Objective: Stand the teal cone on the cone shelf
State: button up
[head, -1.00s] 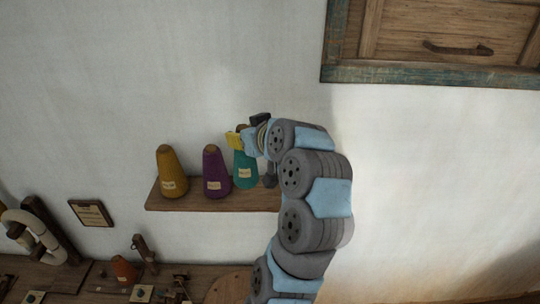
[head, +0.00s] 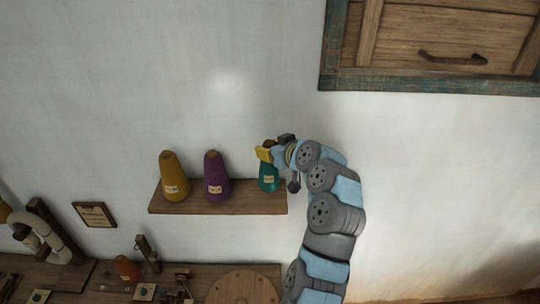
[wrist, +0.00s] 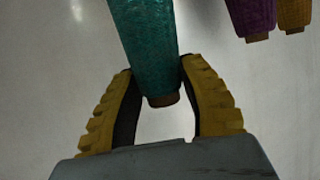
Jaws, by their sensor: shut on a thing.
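The teal cone (head: 268,180) is upright over the right end of the wooden cone shelf (head: 237,205), right of the purple cone. I cannot tell whether its base touches the board. My gripper (head: 266,154) is at the cone's narrow top, with the arm reaching in from the right. In the wrist view, the yellow fingers of my gripper (wrist: 160,78) are shut on either side of the teal cone (wrist: 145,40), near its brown tip. The fingers and wrist hide the cone's top in the head view.
A mustard cone (head: 172,177) and a purple cone (head: 215,177) stand on the shelf to the left, with a gap between purple and teal. A wooden cabinet (head: 430,75) hangs at upper right. A cluttered bench (head: 100,285) lies below the shelf.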

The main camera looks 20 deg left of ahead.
jog(key=shift+w+f, duration=0.2)
jog(key=shift+f, duration=0.05)
jog(key=shift+f+p, duration=0.4)
jog(key=shift+f, duration=1.25)
jog(key=o, duration=1.1)
jog(key=shift+r, duration=0.1)
jog(key=shift+o, duration=0.2)
jog(key=b+v, duration=0.3)
jog(key=v, duration=0.9)
jog(key=shift+r, duration=0.2)
